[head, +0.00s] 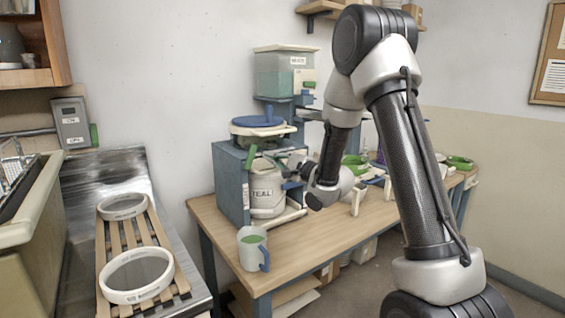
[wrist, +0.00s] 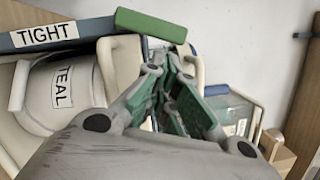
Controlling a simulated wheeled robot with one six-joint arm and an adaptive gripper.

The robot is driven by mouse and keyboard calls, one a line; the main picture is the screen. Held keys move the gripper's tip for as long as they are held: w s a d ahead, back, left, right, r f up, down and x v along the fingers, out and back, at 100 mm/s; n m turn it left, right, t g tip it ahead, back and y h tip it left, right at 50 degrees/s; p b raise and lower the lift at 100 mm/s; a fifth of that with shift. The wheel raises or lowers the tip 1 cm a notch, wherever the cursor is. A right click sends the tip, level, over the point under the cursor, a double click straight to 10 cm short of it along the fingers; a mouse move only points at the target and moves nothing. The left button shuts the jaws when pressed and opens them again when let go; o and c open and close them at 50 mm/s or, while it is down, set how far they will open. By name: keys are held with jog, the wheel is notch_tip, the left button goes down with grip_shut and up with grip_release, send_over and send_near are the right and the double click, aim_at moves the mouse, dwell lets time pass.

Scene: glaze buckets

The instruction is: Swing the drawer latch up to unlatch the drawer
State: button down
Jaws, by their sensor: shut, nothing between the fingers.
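My gripper (head: 284,164) is in front of the blue-grey cabinet (head: 232,185) on the wooden table; its fingers are shut and empty. In the wrist view the gripper (wrist: 178,62) points at the cream frame behind the "TIGHT" edge. A green bar (head: 251,157) sits tilted at the cabinet's upper front; in the wrist view the green bar (wrist: 151,25) lies just beyond the fingertips, and I cannot tell whether they touch. A drawer and its latch cannot be surely told apart from these green-handled parts. A white bucket labelled TEAL (head: 266,190) stands inside the cabinet, partly hidden by my gripper.
A green-filled mug (head: 252,248) stands at the table's front edge. Two white rings (head: 137,275) lie on the slatted rack at left. Several green-topped items crowd the table's right.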

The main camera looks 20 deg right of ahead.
aim_at(251, 157)
jog(key=shift+x, duration=1.45)
jog(key=shift+r, duration=0.1)
jog(key=r+n, duration=0.1)
jog(key=a+r+n, duration=0.1)
jog(key=n, duration=0.1)
jog(key=shift+s+a+g, duration=0.3)
jog(key=shift+g, duration=0.1)
jog(key=shift+s, duration=0.1)
